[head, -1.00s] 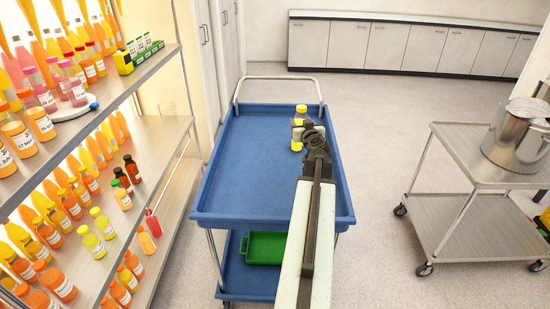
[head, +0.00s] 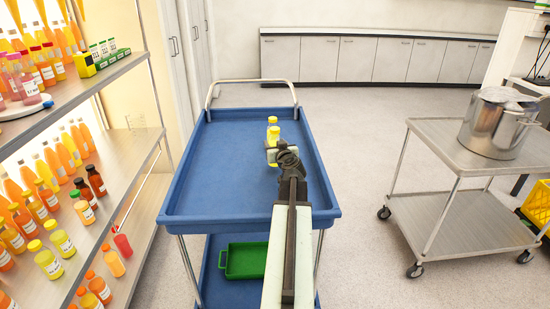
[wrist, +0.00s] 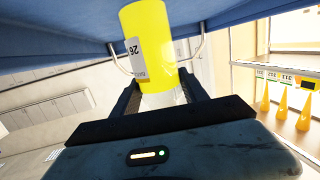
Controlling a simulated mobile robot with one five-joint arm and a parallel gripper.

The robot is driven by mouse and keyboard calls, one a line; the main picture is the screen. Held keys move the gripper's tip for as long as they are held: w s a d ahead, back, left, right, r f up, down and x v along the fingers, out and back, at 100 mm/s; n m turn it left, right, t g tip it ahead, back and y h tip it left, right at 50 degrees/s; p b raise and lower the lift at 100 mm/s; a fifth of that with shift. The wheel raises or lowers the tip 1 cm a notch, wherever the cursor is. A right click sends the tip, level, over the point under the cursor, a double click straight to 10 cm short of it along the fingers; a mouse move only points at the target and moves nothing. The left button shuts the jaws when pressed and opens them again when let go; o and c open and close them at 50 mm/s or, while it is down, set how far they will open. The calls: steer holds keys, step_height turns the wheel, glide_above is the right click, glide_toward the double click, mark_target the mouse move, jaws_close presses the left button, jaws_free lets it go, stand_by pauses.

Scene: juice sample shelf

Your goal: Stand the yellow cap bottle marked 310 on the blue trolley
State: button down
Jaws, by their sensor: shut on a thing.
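A bottle of yellow juice with a yellow cap (head: 273,120) is in my gripper (head: 272,155), over the far right part of the blue trolley (head: 225,165). In the wrist view the yellow bottle (wrist: 146,30) is between the two dark fingers, with the blue trolley top (wrist: 60,50) near its end. The picture there is upside down. Its white label is turned partly away; I make out what looks like 26, and cannot read 310. The bottle looks about upright. I cannot tell whether its base touches the trolley top.
The trolley top is otherwise bare, with a push handle (head: 250,82) at its far end. A green tray (head: 245,260) lies on its lower deck. A shelf unit (head: 120,160) full of juice bottles stands left. A steel cart (head: 440,140) with a pot (head: 495,125) stands right.

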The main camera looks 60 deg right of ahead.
step_height(320, 180, down, 4)
steer(key=b, duration=0.3)
steer(key=shift+r, duration=0.3)
steer(key=shift+f, duration=0.25)
steer(key=c, duration=0.6)
jaws_free()
steer(key=shift+r, duration=0.1)
steer(key=shift+r, duration=0.1)
